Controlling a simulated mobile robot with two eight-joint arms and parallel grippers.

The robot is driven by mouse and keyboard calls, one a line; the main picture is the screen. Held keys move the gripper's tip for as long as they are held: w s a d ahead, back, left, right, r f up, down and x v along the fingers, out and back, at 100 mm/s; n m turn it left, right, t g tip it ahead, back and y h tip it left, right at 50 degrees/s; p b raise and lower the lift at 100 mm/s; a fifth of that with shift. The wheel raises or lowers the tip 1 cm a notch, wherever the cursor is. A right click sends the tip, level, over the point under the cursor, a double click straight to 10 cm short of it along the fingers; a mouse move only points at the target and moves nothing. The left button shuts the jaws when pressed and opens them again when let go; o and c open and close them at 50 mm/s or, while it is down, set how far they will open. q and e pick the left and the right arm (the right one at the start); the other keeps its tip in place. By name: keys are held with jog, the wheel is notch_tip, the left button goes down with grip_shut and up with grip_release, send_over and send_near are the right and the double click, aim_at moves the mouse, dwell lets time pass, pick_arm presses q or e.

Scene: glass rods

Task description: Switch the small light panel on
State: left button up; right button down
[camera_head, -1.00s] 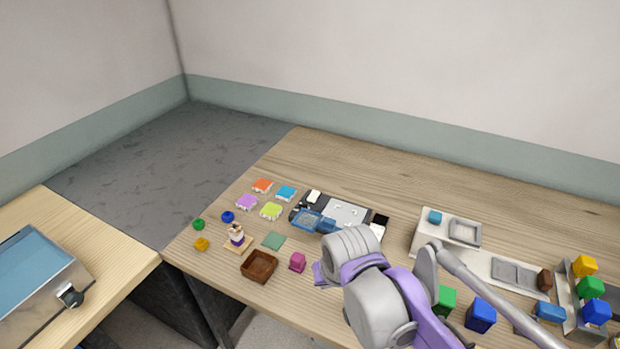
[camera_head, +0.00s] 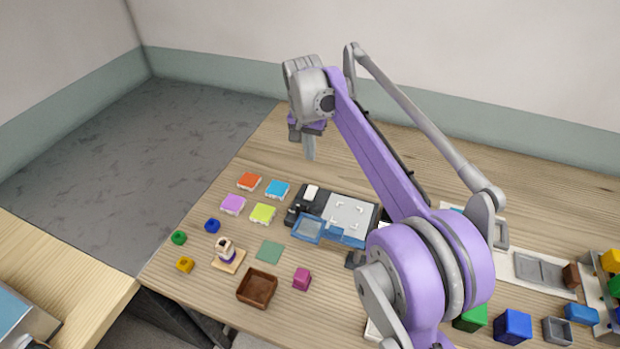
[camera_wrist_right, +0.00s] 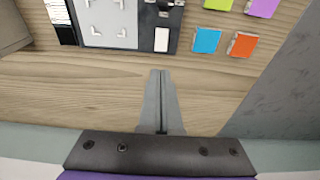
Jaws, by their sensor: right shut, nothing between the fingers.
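The small light panel is a dark board with a pale grey plate (camera_head: 348,216) carrying white corner marks; the plate also shows in the right wrist view (camera_wrist_right: 104,20). A white rocker or button (camera_head: 311,191) sits on the board's dark end, and it also shows in the right wrist view (camera_wrist_right: 162,39). My right gripper (camera_head: 310,152) is shut and empty, above the table behind the board. In the right wrist view its closed fingertips (camera_wrist_right: 163,75) point toward the white button, apart from it in the picture. My left gripper is not in view.
A brown tray (camera_head: 257,288) and a magenta block (camera_head: 302,279) lie nearer. The table behind the board is clear.

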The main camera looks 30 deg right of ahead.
aim_at(313, 190)
jog(key=shift+s, duration=0.15)
jog(key=f, duration=0.4)
jog(key=w+d+f, duration=0.1)
jog(key=f, duration=0.8)
jog(key=shift+w+d+f, duration=0.3)
jog(key=shift+f, duration=0.1)
jog(key=shift+b, duration=0.3)
jog(key=shift+w+d+f, duration=0.1)
jog(key=shift+d+f, duration=0.05)
jog(key=shift+f, duration=0.05)
jog(key=shift+g+y, duration=0.3)
jog(key=shift+a+f, duration=0.1)
jog(key=shift+a, duration=0.1)
